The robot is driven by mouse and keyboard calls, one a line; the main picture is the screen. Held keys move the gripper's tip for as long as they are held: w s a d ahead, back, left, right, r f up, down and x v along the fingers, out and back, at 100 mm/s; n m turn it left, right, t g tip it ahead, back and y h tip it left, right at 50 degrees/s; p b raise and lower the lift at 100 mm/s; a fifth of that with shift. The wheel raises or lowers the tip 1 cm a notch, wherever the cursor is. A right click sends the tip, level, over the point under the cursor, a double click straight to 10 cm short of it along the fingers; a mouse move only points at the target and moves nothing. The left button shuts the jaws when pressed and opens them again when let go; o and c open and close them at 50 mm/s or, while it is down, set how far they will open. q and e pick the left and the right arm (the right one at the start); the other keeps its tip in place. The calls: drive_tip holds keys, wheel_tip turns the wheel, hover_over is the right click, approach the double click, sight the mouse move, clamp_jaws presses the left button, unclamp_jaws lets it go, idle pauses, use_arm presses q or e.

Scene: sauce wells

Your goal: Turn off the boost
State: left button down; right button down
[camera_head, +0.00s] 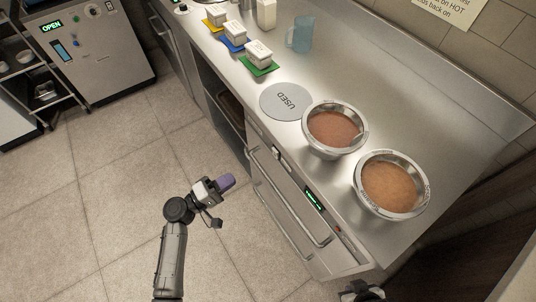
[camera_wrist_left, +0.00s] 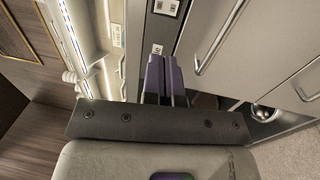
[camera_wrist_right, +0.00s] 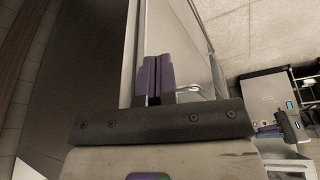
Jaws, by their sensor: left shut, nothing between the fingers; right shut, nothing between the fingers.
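The counter front (camera_head: 290,195) carries a panel with a lit green display (camera_head: 314,200), a small red spot (camera_head: 338,229) near its right end and a small pale fitting (camera_head: 275,153) at its left. I cannot read which of these is the boost control. My left gripper (camera_head: 226,182), with purple fingers, is shut and empty over the floor, left of the counter front and apart from it. Its fingers show in the left wrist view (camera_wrist_left: 166,75). My right gripper is shut and empty in the right wrist view (camera_wrist_right: 155,75); in the head view only a dark part of that arm shows at the bottom edge.
Two steel wells of sauce (camera_head: 335,128) (camera_head: 392,185) sit in the counter top, beside a grey USED disc (camera_head: 286,101). White tubs on coloured mats (camera_head: 259,69) and a blue jug (camera_head: 300,34) stand further back. A long handle (camera_head: 290,198) sticks out from the front.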

use_arm(q)
drive_tip(key=shift+w+d, duration=0.1)
idle(0.3)
drive_tip(key=b, duration=0.1)
approach(273, 151)
drive_tip(key=x, duration=0.7)
drive_tip(key=shift+r, duration=0.15)
drive_tip(key=shift+d, duration=0.3)
drive_tip(key=shift+r, duration=0.1)
